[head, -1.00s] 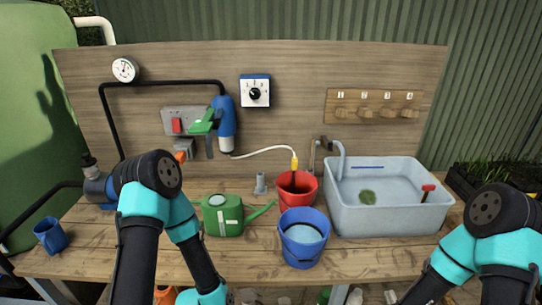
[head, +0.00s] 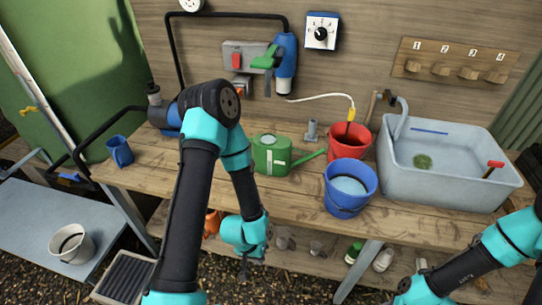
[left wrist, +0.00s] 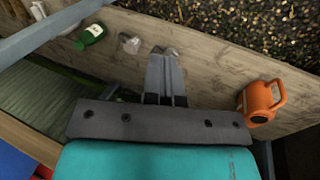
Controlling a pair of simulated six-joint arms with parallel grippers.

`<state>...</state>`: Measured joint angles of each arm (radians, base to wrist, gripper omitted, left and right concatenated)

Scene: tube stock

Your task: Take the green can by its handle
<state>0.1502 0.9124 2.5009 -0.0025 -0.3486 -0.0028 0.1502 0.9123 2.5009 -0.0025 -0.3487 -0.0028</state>
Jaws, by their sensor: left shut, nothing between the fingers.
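The green can (head: 270,155), a watering can with its spout to the right, stands upright on the wooden bench behind my left arm. Its handle is hard to make out from here. My left gripper (head: 243,268) hangs below the bench's front edge, in front of the lower shelf, well below and apart from the green can. In the left wrist view the left gripper (left wrist: 163,58) has its fingers together with nothing between them; the green can is not clearly in that view. My right arm shows at the lower right, but its gripper is out of view.
A red bucket (head: 347,141) and a blue bucket (head: 349,196) stand right of the green can, a grey basin (head: 440,170) beyond. A blue mug (head: 119,151) stands left. On the lower shelf are an orange can (left wrist: 258,104) and a green bottle (left wrist: 90,34).

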